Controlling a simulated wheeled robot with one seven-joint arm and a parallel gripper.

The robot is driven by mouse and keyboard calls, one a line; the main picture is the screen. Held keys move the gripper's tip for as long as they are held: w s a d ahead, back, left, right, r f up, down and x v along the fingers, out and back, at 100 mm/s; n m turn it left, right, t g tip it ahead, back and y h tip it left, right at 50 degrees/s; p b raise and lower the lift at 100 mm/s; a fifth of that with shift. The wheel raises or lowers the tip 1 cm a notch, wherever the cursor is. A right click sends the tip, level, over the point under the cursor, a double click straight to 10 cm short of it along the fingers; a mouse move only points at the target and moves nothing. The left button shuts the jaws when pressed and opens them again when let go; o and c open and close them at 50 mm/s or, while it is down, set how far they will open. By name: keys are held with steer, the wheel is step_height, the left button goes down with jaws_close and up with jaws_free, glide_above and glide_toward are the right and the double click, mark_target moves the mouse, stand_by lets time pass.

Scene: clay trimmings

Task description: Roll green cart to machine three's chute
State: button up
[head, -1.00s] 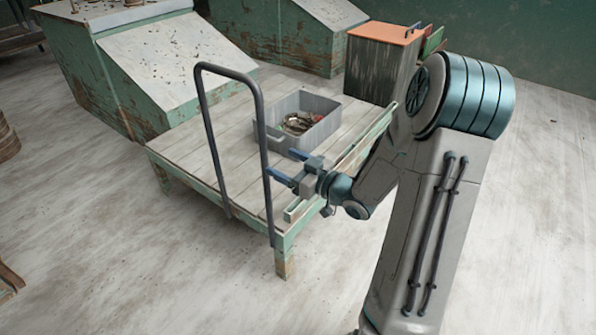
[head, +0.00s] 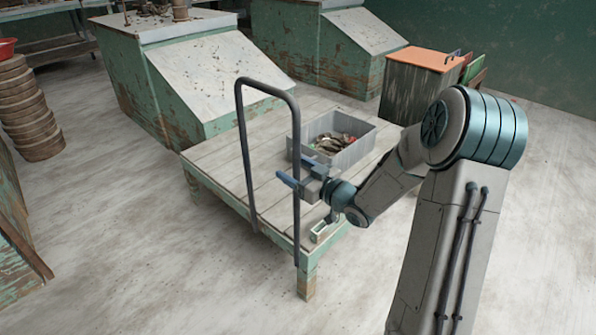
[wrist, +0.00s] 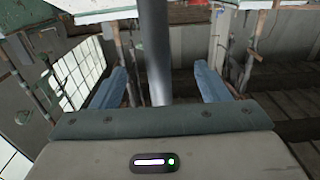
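The green cart (head: 222,160) is a low platform with grey planks, a worn green frame and a tall dark tubular handle (head: 244,150). My gripper (head: 290,166) is at the handle's near right post, above the deck. In the wrist view the dark post (wrist: 155,50) stands upright between my two blue fingers (wrist: 160,88), with gaps on both sides, so the gripper is open around it. Worn green machines with sloping grey chutes stand behind the cart, one near (head: 215,78) and one farther back (head: 368,28). I cannot tell which is machine three.
A grey bin (head: 360,150) with scraps sits on the deck. A dark cabinet with an orange top (head: 425,58) stands behind to the right. Stacked brown round items (head: 30,115) stand at the left. The pale floor left of the cart is clear.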

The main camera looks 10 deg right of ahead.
jaws_close()
steer(key=s+a+b, duration=0.1)
steer(key=s+a, duration=0.4)
steer(key=a, duration=0.1)
steer(key=shift+a+b, duration=0.3)
steer(key=shift+a, duration=0.05)
steer(key=shift+w, duration=0.1)
steer(key=s+a+b, duration=0.2)
steer(key=s+a, duration=0.2)
steer(key=a, duration=0.2)
steer(key=shift+s+a, duration=0.2)
steer(key=shift+s, duration=0.1)
stand_by(0.3)
